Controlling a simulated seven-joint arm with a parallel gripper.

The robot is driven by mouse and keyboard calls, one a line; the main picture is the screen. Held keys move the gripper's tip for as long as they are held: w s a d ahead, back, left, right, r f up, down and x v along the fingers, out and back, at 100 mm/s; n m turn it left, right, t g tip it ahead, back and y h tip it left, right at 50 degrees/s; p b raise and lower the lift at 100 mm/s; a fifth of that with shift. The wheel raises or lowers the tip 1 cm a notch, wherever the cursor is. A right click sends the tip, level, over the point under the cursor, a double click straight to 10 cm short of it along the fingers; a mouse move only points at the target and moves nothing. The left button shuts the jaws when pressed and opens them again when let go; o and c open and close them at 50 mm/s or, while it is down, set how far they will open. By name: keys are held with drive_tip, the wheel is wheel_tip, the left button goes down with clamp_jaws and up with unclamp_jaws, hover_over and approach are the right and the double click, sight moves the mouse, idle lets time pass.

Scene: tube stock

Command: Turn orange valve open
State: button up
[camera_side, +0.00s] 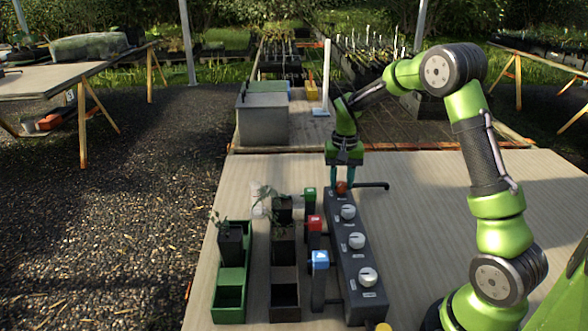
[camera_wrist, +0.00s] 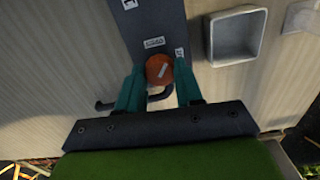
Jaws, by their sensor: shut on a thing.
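The orange valve (camera_side: 341,187) is a round knob at the far end of a dark valve block (camera_side: 358,268). In the wrist view the orange valve (camera_wrist: 159,69) shows a pale mark running diagonally across its top. My gripper (camera_side: 342,184) points down over it, with one teal finger on each side. In the wrist view my gripper (camera_wrist: 160,84) is shut on the orange valve, and the fingertips hide its sides. A small label (camera_wrist: 154,42) lies beside the knob on the block.
Several white knobs (camera_side: 357,240) line the block nearer the camera. Green, red and blue tagged posts (camera_side: 320,261) stand left of it. A green tray (camera_side: 229,303) and a dark tray (camera_side: 285,302) hold potted plants. The tabletop (camera_side: 430,205) right of the block is mostly clear.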

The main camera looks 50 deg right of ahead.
sight(341, 184)
drive_tip(key=n, duration=0.3)
drive_tip(key=shift+n, duration=2.2)
drive_tip(key=o, duration=1)
drive_tip(key=shift+o, duration=0.2)
wheel_tip(341, 184, up, 17)
